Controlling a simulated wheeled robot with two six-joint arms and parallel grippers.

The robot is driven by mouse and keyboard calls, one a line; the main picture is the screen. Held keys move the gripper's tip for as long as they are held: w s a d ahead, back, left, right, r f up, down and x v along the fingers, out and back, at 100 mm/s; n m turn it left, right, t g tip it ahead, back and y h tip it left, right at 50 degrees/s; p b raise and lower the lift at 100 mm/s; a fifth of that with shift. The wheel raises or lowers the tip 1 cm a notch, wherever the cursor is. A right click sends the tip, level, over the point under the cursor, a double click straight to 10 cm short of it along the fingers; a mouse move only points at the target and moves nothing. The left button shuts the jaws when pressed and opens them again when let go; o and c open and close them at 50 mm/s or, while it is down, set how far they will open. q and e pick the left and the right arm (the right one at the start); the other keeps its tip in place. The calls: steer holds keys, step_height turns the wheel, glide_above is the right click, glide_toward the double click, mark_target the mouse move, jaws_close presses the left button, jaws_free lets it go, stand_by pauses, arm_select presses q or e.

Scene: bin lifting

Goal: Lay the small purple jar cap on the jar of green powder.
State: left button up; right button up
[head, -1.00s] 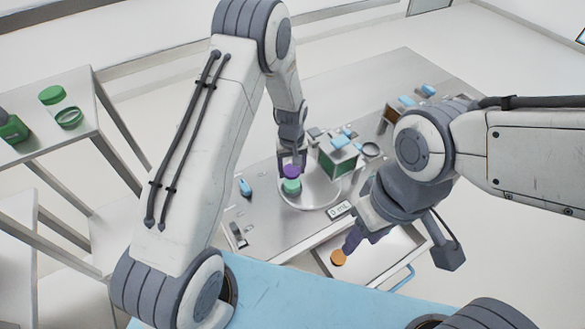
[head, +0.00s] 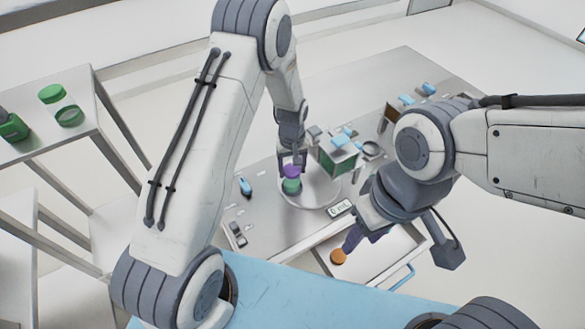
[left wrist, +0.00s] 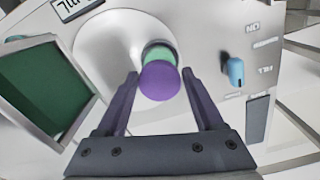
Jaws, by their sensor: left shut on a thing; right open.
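The small purple jar cap (head: 291,170) is held between the fingers of my left gripper (head: 292,160), just over the jar of green powder (head: 291,187). In the left wrist view the cap (left wrist: 160,82) sits between the two fingertips of the gripper (left wrist: 160,77), with the green jar (left wrist: 159,54) partly hidden behind it. I cannot tell whether cap and jar touch. The jar stands on a round pale plate (head: 322,198) on the bench. My right gripper (head: 352,238) is open, over the drawer at the lower right; its fingertips are small and partly hidden.
An orange cap (head: 338,257) lies in the open drawer (head: 375,262). A green-sided box (head: 338,158) stands close beside the plate. A blue switch (left wrist: 235,71) is on the bench to the other side.

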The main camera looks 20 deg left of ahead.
arm_select(q)
steer(key=shift+f+b, duration=0.9)
steer(key=shift+f, duration=0.1)
stand_by(1.1)
steer(key=o, duration=1.3)
steer(key=shift+r, duration=0.1)
steer(key=shift+r+p, duration=2.85)
steer(key=shift+r, duration=1.1)
